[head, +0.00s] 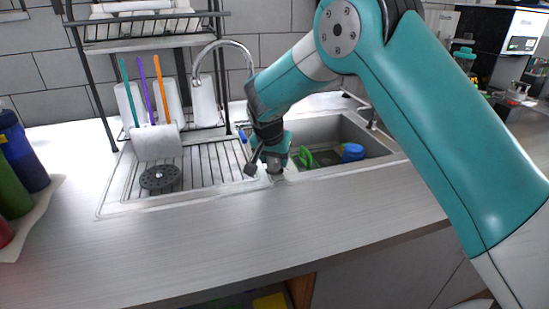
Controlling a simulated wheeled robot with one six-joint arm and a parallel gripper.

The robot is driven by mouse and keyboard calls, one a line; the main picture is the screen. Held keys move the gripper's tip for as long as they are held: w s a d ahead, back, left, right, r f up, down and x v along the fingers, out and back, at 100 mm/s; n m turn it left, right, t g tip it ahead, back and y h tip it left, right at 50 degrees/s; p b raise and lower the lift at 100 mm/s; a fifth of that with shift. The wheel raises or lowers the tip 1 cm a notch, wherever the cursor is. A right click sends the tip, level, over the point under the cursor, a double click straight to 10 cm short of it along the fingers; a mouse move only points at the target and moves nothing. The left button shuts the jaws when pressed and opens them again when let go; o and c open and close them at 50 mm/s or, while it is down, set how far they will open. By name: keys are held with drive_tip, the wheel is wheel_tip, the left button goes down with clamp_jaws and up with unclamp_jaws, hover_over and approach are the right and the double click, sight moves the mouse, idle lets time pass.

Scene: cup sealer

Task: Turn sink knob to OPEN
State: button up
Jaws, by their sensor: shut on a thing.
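A steel sink (350,130) is set in the counter, with a curved chrome faucet (222,42) behind it. My gripper (262,170) points down at the front rim between the drainboard and the basin. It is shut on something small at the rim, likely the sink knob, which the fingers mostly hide. I cannot tell which way the knob is turned. A blue thing (352,152) and a green thing (305,157) lie in the basin.
A ribbed drainboard (205,165) lies left of the basin, with a dark round strainer (160,179) on it. A rack (150,45) stands behind, with a holder (157,143) of coloured sticks. Bottles (22,150) stand at far left. The front counter is clear.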

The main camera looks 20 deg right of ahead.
drive_tip(key=o, duration=0.9)
drive_tip(key=shift+o, duration=0.2)
drive_tip(key=b+v, duration=0.2)
drive_tip(key=v, duration=1.5)
drive_tip(key=shift+r, duration=0.25)
